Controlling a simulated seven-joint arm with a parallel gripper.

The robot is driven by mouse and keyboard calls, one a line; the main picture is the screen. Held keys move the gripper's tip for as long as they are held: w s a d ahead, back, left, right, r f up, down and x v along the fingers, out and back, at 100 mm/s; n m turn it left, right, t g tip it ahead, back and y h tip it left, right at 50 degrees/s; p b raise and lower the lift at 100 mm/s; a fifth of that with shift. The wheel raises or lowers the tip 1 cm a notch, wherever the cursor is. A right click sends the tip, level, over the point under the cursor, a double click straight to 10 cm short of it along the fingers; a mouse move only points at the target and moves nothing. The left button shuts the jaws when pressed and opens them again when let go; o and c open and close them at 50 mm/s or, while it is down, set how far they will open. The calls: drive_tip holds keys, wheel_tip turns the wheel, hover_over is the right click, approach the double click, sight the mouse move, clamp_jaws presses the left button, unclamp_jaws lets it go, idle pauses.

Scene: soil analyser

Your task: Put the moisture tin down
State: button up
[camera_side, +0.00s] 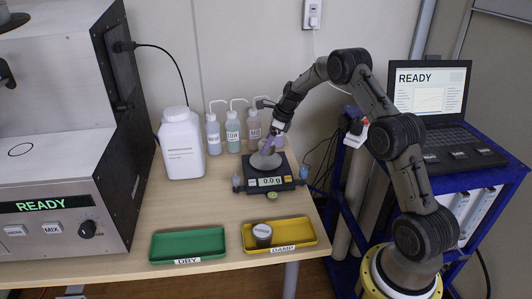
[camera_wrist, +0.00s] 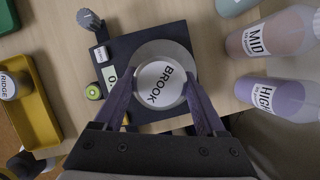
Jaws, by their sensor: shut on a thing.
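The moisture tin (camera_wrist: 161,84), with a white lid labelled BROOK, is between the two fingers of my gripper (camera_wrist: 160,106) in the wrist view. My gripper (camera_side: 268,149) is shut on it. The tin is over the round pan (camera_wrist: 190,52) of the black scale (camera_side: 268,187); I cannot tell whether it touches the pan. The scale's display reads 0.0 g in the side view. In that view the fingers hide most of the tin.
A yellow DAMP tray (camera_side: 290,237) holds another tin (camera_side: 262,233), labelled RIDGE in the wrist view. A green DRY tray (camera_side: 188,243) is empty. Labelled bottles (camera_side: 232,131) and a white jug (camera_side: 181,146) stand behind. Small knobs flank the scale.

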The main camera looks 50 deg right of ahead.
drive_tip(key=shift+w+d+f, duration=0.1)
drive_tip(key=shift+w+f, duration=0.2)
drive_tip(key=shift+f, duration=1.65)
drive_tip(key=shift+f, duration=0.1)
drive_tip(key=o, duration=1.4)
drive_tip(key=shift+c, duration=0.2)
